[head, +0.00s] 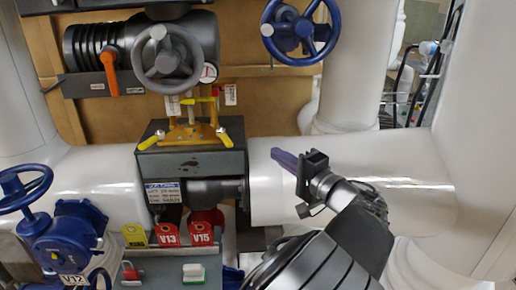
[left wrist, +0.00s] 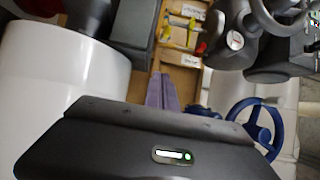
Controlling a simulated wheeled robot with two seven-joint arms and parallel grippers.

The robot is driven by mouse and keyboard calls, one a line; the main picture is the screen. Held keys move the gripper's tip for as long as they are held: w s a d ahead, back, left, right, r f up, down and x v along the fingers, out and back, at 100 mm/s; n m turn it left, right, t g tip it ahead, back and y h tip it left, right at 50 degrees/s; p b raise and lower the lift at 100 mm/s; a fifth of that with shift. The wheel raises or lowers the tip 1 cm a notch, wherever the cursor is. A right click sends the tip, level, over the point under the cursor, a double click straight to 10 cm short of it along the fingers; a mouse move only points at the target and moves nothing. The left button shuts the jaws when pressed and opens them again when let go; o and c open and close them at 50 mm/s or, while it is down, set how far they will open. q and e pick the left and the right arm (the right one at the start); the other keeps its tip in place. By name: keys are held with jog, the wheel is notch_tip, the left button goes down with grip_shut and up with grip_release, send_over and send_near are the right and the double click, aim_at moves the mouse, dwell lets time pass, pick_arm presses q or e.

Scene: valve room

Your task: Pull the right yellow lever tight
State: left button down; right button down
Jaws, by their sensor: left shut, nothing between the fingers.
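The right yellow lever (head: 224,137) angles down and to the right at the front of a yellow bracket (head: 190,132) on top of a dark grey box. The left yellow lever (head: 150,142) angles down and to the left on the same bracket. Yellow parts of this assembly also show at the top of the left wrist view (left wrist: 176,45). My left gripper (head: 283,159) is to the right of the box, in front of the white pipe and apart from the right lever. Its purple fingers are shut and empty, and also show in the left wrist view (left wrist: 162,92). My right gripper is not in view.
A grey handwheel (head: 162,52) and an orange handle (head: 109,70) are above the levers. A blue handwheel (head: 300,28) is at upper right, and a blue valve (head: 60,235) is at lower left. Red tags (head: 205,228) hang below the box. The white pipe (head: 400,185) runs behind my arm.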

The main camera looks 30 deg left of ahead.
aim_at(225, 138)
pick_arm(q)
jog(key=a+p, duration=0.1)
jog(key=a, duration=0.4)
jog(key=a+p, duration=0.1)
jog(key=a, duration=0.5)
jog(key=shift+w+r, duration=0.1)
jog(key=shift+w, duration=0.1)
jog(key=shift+s+a, duration=0.2)
